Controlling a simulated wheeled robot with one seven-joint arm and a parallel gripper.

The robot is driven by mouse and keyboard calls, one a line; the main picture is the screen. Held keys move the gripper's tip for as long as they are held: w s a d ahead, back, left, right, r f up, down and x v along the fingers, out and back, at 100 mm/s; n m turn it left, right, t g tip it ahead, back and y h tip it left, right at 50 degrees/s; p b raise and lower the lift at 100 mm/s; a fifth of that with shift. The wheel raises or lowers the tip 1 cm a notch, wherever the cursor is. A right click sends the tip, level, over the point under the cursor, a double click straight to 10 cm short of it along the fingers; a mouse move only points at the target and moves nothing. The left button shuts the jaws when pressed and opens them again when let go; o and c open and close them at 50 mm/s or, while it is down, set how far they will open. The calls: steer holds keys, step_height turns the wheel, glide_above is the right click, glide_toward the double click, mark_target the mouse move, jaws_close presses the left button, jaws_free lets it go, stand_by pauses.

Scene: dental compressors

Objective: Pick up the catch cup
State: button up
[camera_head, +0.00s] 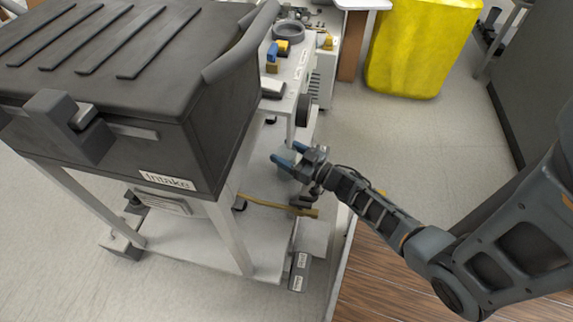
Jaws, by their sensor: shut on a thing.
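My gripper (290,154) reaches in from the right, its two blue fingertips beside the cart, below the level of its upper shelf. It is shut on a small grey thing (289,156) that shows only in part between and behind the fingers. This appears to be the catch cup, but its rim and shape are too small and hidden to tell clearly.
A large dark box labelled "Intake" (168,180) stands on a white-legged cart at left. An upper shelf (287,95) holds a dark ring and small blue and yellow parts. A yellow hose (275,204) crosses below my gripper. A yellow bin (420,50) stands behind; open floor lies before it.

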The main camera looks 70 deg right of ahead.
steer(key=c, duration=0.4)
steer(key=shift+c, duration=0.2)
